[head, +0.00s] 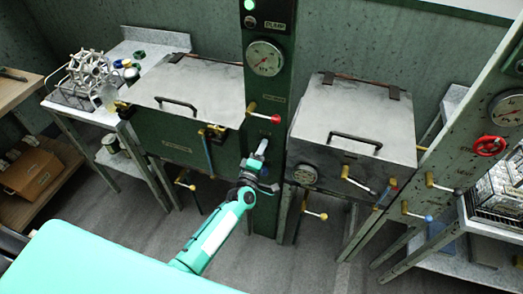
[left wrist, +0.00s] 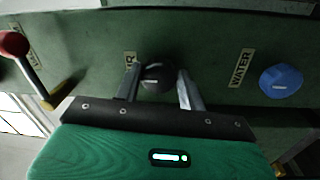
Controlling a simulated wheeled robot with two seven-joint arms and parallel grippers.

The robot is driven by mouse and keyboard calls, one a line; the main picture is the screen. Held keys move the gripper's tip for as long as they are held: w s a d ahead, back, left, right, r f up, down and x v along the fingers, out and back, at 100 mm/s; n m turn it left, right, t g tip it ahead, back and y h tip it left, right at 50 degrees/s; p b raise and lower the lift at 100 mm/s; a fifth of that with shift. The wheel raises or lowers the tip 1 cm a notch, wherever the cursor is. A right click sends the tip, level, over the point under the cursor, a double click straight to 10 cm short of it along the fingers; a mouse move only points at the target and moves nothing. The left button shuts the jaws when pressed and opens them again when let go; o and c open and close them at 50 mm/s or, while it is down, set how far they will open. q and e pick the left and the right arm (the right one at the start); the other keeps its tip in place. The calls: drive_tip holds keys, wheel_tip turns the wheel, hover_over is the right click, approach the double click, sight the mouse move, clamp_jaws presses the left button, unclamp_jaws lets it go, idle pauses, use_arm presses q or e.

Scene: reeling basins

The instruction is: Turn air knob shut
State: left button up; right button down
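A round black knob (left wrist: 155,77) with a white mark sits on the green panel (left wrist: 215,45) in the left wrist view. In the head view my left gripper (head: 262,147) reaches the front of the green column (head: 265,95), and the black knob cannot be made out there. My right gripper is in neither view.
A blue knob (left wrist: 281,82) by a WATER label is right of the fingers; a red-ended lever (left wrist: 14,43) is at left. Lidded basins (head: 190,90) and (head: 355,120) flank the column, with levers along their fronts. Open floor (head: 110,215) lies below.

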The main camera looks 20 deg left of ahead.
use_arm(q)
drive_tip(key=o, duration=0.3)
drive_tip(key=shift+s, duration=0.1)
drive_tip(key=s+b, duration=0.2)
drive_tip(key=s, duration=1.1)
drive_tip(key=shift+s+a+f+b, duration=0.25)
drive_tip(key=shift+s+f+b, duration=0.1)
drive_tip(key=shift+f, duration=0.1)
drive_tip(key=shift+f, duration=0.1)
